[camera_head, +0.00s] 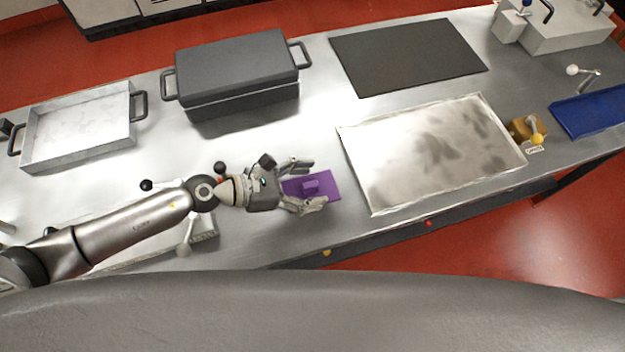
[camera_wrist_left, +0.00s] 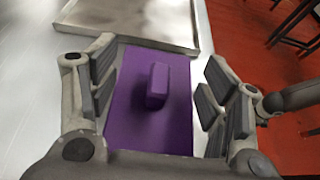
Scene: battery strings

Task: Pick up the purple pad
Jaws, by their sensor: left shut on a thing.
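The purple pad (camera_head: 329,187) is a flat rectangle with a raised block-shaped grip in its middle, at the front centre of the steel table. It also shows in the left wrist view (camera_wrist_left: 133,112). My left gripper (camera_head: 315,184) reaches it from the left, with one finger along each long side. In the left wrist view the gripper (camera_wrist_left: 158,85) is shut on the pad across its width, and the raised grip stands free between the fingers. I cannot tell whether the pad touches the table. The right gripper is not in view.
A shallow metal tray (camera_head: 375,195) lies just right of the pad. A dark lidded box (camera_head: 235,62) and a pale tray (camera_head: 130,98) stand behind. A black mat (camera_head: 405,55) lies at the back. The table's front edge is close.

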